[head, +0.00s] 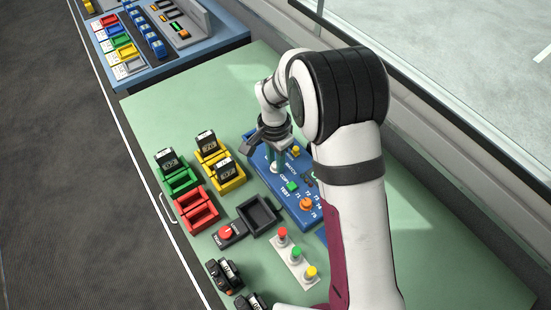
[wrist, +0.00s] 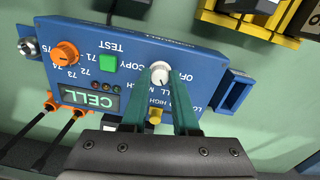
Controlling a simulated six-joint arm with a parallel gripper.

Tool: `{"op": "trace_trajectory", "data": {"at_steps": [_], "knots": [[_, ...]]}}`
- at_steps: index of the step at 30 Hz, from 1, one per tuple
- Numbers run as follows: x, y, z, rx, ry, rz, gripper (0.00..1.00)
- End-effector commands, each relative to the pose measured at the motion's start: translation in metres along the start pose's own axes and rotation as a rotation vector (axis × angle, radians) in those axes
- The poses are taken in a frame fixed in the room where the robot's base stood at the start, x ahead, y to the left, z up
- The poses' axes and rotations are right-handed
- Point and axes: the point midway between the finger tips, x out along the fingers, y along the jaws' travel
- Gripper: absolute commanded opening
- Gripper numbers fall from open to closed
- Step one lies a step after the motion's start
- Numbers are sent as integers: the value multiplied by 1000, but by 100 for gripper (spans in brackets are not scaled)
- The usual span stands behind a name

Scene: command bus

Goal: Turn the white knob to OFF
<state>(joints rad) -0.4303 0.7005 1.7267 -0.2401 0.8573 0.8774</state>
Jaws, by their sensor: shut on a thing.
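The white knob (wrist: 160,72) sits on the blue panel (wrist: 205,62), beside the printed words OFF and CELL, which appear upside down in the wrist view. My gripper (wrist: 161,84) has its two green fingers shut on the knob, one on each side. In the head view my gripper (head: 275,162) reaches down to the far left part of the blue panel (head: 262,160), and the knob shows only as a small pale spot between the fingers. I cannot tell which mark the knob points to.
The panel also bears an orange knob (wrist: 65,52), a green button (wrist: 108,63), a yellow knob (wrist: 155,115) and a CELL display (wrist: 90,99). Orange plugs with cables sit at its edge. Green (head: 180,181), yellow (head: 228,180) and red (head: 197,210) holders stand to the left.

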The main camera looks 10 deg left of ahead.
Motion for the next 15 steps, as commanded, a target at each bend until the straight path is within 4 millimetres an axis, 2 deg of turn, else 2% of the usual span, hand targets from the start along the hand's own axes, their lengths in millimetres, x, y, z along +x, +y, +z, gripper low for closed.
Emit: {"op": "trace_trajectory", "data": {"at_steps": [15], "knots": [[0,0,-1,-444,15,-1,0]]}}
